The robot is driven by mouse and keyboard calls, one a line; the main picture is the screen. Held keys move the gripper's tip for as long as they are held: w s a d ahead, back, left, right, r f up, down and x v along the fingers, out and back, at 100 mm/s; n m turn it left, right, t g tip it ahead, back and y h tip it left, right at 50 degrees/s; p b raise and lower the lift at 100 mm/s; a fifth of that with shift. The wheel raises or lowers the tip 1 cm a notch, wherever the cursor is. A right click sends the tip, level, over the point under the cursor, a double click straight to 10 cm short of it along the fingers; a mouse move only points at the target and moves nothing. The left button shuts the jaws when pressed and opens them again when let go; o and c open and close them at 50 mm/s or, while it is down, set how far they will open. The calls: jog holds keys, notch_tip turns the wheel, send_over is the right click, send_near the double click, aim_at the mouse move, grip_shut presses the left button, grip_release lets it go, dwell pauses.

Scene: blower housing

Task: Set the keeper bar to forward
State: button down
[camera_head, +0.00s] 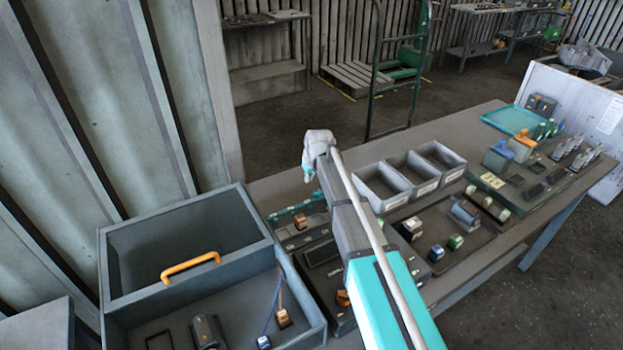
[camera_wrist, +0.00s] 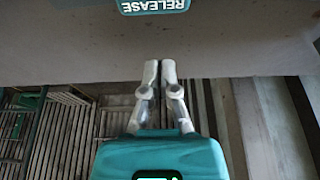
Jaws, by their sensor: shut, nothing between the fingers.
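My gripper (camera_wrist: 160,72) is shut and empty in the wrist view, its two pale fingers side by side over the edge of the bench top. A teal plate marked RELEASE (camera_wrist: 155,5) shows upside down at the top of that view, apart from the fingertips. In the head view my wrist is above the bench's far side and the fingers are too small to make out. A grey housing (camera_head: 115,290) with an orange handle (camera_head: 191,267) stands at lower left. I cannot tell which part is the keeper bar or how it is set; my arm hides part of the bench.
Three grey bins (camera_head: 412,179) stand on the bench (camera_head: 290,182) right of my arm. A dark tray (camera_head: 480,240) with small blocks lies in front of them. A board of fittings (camera_head: 520,190) and a teal tray (camera_head: 514,120) lie farther right. A green trolley frame (camera_head: 371,95) stands behind.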

aim_at(319, 192)
jog(key=s+d, duration=0.1)
jog(key=s, duration=0.1)
jog(key=shift+s+d, duration=0.3)
jog(key=shift+d, duration=0.05)
jog(key=shift+s+d+f, duration=0.1)
jog(key=shift+s+d, duration=0.15)
jog(key=shift+s, duration=0.1)
jog(key=shift+s+d, duration=0.5)
jog(key=shift+s, duration=0.25)
jog(key=shift+s+d, duration=0.5)
jog(key=shift+s, duration=0.2)
jog(key=shift+w+a, duration=0.1)
jog(key=shift+w, duration=0.05)
